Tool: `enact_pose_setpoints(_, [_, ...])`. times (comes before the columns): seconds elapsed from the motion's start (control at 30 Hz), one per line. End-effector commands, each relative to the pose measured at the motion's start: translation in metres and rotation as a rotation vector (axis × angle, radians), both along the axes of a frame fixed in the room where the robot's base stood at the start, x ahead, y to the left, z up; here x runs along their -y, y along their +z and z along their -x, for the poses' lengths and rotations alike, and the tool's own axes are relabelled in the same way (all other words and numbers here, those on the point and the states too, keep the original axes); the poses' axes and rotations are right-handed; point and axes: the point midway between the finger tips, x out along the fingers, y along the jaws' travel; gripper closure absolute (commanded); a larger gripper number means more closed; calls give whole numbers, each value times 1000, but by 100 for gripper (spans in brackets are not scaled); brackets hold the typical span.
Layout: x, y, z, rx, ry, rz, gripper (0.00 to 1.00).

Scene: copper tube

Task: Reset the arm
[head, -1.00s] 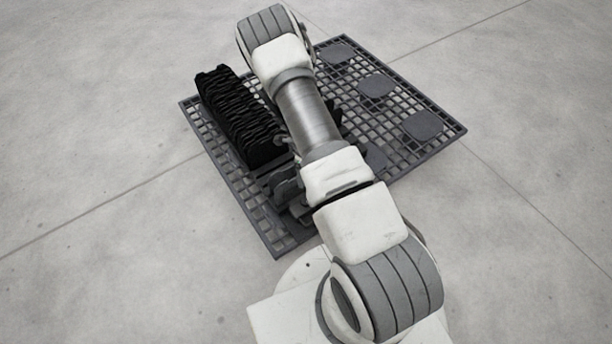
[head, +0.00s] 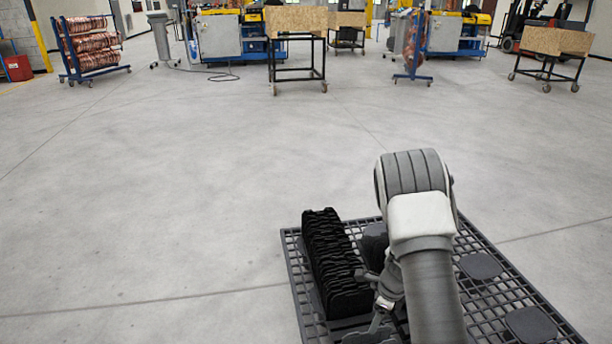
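My arm (head: 425,235) rises from the bottom edge of the head view, its rounded elbow at the top and a grey link below it. Beside the link, low and to its left, are grey and white parts of my wrist and gripper (head: 380,315). No object shows clearly in the gripper. The wrist parts appear close to the right side of a black ribbed rack (head: 335,262).
The black rack stands on a dark grid pallet (head: 295,262), which has flat round-cornered pads (head: 480,266) on its right. Open concrete floor lies beyond. Far back are a rack of copper coils (head: 92,47), wooden-topped carts (head: 296,20), blue machines and a forklift.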

Motion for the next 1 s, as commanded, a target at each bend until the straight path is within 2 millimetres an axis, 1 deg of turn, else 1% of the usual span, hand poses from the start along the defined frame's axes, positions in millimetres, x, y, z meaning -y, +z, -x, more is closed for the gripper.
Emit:
enact_pose_setpoints(0.03, [-5, 20, -4, 22, 47, -9, 21])
enact_pose_setpoints(0.1, [-12, 44, -7, 47, 119, -19, 21])
enact_pose_setpoints(0.27, [-27, 99, -8, 105, 287, -32, 21])
enact_pose_setpoints(0.4, [-39, 144, -3, 155, 436, -33, 21])
enact_pose_setpoints(0.47, [-44, 163, 1, 178, 502, -29, 21])
enact_pose_setpoints(0.5, [-47, 176, 4, 192, 544, -26, 21])
enact_pose_setpoints(0.7, [-60, 234, 24, 262, 760, 3, 21])
enact_pose_setpoints(0.87, [-68, 275, 46, 311, 933, 42, 21])
enact_pose_setpoints(1.0, [-73, 307, 68, 349, 1084, 89, 21])
